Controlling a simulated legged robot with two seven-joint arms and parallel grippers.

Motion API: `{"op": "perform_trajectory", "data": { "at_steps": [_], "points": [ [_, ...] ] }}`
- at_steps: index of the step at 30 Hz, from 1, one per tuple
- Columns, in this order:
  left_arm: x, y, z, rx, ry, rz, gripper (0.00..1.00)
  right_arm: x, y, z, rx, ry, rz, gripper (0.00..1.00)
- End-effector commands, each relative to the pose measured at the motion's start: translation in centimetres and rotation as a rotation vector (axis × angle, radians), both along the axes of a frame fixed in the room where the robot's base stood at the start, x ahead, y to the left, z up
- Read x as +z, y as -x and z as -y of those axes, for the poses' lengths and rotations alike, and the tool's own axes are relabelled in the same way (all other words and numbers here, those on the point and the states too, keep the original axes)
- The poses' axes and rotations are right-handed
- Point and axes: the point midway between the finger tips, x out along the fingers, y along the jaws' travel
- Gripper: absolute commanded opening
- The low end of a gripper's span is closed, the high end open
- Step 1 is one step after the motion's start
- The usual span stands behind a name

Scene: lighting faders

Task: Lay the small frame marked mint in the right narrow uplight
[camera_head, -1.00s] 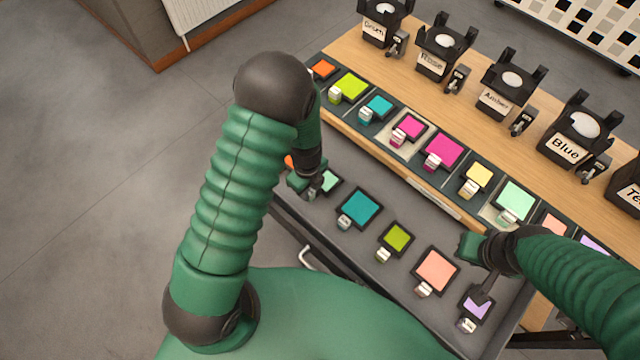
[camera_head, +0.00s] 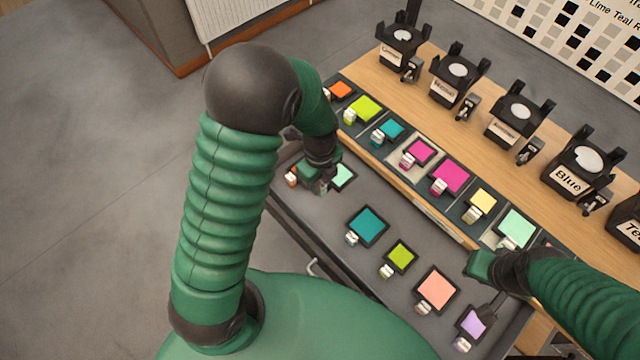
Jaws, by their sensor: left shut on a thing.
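My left gripper (camera_head: 322,186) is over the left end of the grey drawer. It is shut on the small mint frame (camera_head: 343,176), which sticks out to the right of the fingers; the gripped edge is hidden. Black uplights stand in a row on the wooden top, among them one labelled Blue (camera_head: 582,163) and one labelled Amber (camera_head: 516,117). The far right one (camera_head: 628,220) is cut off by the picture edge. I cannot tell which is the right narrow uplight. My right gripper (camera_head: 487,285) is by the drawer's right end, near the lavender frame; its fingers are unclear.
The drawer holds a teal frame (camera_head: 368,226), an olive frame (camera_head: 400,254), a salmon frame (camera_head: 437,288) and a lavender frame (camera_head: 473,325). A rack behind holds several coloured frames, including a larger mint one (camera_head: 516,228). A patterned board (camera_head: 590,45) stands at the back right.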

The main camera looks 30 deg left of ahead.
Motion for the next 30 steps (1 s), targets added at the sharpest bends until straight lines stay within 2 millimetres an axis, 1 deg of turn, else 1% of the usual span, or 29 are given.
{"op": "perform_trajectory", "data": {
  "at_steps": [1,30],
  "points": [
    [1.2,0.0,0.0,0.000,0.000,0.001,0.00,1.1,0.0,0.0,0.000,0.000,0.000,0.22],
    [12.9,0.0,0.0,-0.001,0.000,0.001,0.00,11.7,0.0,0.0,0.000,0.000,0.000,0.22]
  ]
}}
